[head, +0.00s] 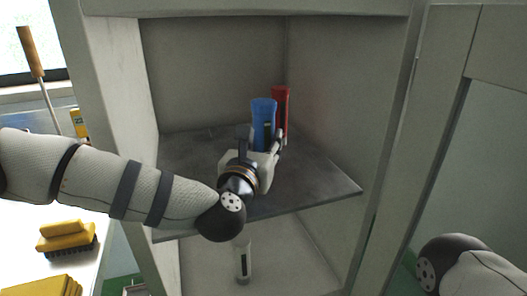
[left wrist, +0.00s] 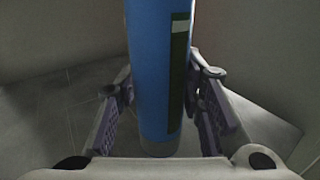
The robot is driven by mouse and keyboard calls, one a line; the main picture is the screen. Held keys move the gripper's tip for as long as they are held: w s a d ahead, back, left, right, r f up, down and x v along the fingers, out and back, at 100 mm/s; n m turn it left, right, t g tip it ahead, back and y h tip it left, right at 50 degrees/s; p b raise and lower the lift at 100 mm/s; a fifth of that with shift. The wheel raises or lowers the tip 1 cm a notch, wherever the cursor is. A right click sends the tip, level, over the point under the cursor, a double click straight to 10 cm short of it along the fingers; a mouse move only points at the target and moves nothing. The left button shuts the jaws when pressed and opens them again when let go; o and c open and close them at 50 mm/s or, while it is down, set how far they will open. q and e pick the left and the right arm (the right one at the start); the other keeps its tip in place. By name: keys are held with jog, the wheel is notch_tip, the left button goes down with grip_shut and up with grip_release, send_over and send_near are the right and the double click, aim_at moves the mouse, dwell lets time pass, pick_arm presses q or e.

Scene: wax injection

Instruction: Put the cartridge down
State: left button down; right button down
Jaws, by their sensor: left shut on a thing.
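A blue cartridge (head: 263,110) stands upright over the grey shelf (head: 322,185) inside the open cabinet. My left gripper (head: 265,149) is shut on it low down. In the left wrist view the blue cartridge (left wrist: 150,65) is between the two fingers (left wrist: 163,108), with a dark strip and pale label on its side. Its lower end shows near the shelf surface, but I cannot tell whether it touches. A red cartridge (head: 281,96) stands just behind and to the right of the blue one. My right gripper is out of the frames.
Cabinet walls close in the shelf at the back and sides. A pale cylinder with a dark base (head: 243,262) stands in the lower compartment. The shelf's front right is clear. Outside at left are a yellow brush (head: 63,237) and a wooden-handled tool (head: 31,52).

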pick_arm(q)
jog(key=shift+f, duration=0.8)
jog(key=shift+f, duration=0.2)
jog(key=c, duration=1.1)
grip_release()
jog(key=shift+r, duration=0.15)
